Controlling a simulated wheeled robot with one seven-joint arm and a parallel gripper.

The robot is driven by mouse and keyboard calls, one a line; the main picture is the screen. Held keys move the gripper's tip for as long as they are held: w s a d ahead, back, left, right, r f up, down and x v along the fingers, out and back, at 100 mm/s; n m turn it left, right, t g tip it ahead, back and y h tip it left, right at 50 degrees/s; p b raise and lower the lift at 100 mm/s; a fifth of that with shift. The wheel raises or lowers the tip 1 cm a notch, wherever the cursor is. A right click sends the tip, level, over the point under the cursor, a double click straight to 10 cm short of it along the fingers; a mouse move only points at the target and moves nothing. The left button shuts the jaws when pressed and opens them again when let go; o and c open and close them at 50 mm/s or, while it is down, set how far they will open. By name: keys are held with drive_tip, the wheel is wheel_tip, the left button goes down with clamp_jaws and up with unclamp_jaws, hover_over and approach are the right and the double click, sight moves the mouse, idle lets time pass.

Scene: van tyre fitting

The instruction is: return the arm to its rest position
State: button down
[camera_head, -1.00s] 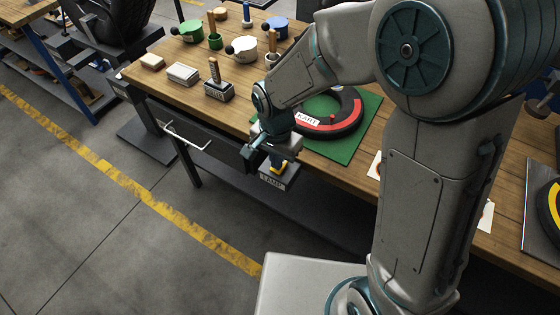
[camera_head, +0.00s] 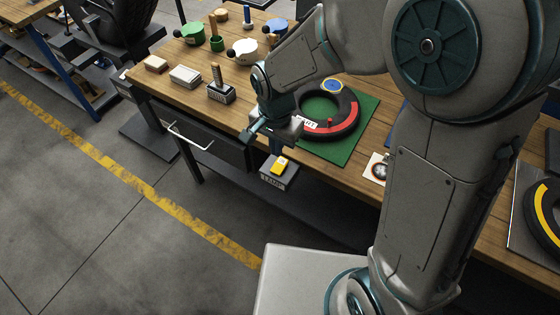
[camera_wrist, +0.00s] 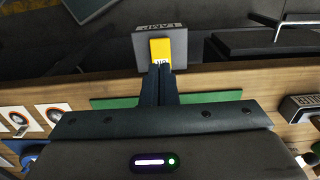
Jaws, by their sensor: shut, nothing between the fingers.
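My gripper (camera_head: 262,134) is held out over the front edge of the wooden workbench (camera_head: 340,185), left of the tyre. Its fingers are shut with nothing between them, and they also show in the wrist view (camera_wrist: 158,80). A yellow object (camera_head: 281,165) lies on a grey box labelled LAMP (camera_head: 279,178), below and apart from my gripper. In the wrist view the yellow object (camera_wrist: 159,50) shows just beyond the fingertips in the picture. My arm is bent, with the elbow at the upper right in the head view.
A tyre (camera_head: 350,117) with a red section lies on a green mat (camera_head: 360,142). An open drawer handle (camera_head: 190,137) juts out at the front.

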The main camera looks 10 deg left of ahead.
idle(0.4)
drive_tip(key=s+d+r+n+t, duration=0.1)
drive_tip(key=s+d+r, duration=0.1)
drive_tip(key=d+r, duration=0.2)
drive_tip(key=s+d+r+n+t, duration=0.1)
drive_tip(key=s+d+r+n, duration=0.1)
drive_tip(key=d, duration=0.9)
drive_tip(key=s+d+r+n+t, duration=0.1)
drive_tip(key=s+d+r, duration=0.3)
drive_tip(key=d+r, duration=0.2)
drive_tip(key=shift+d+n, duration=0.3)
drive_tip(key=shift+d, duration=0.55)
drive_tip(key=shift+s, duration=0.1)
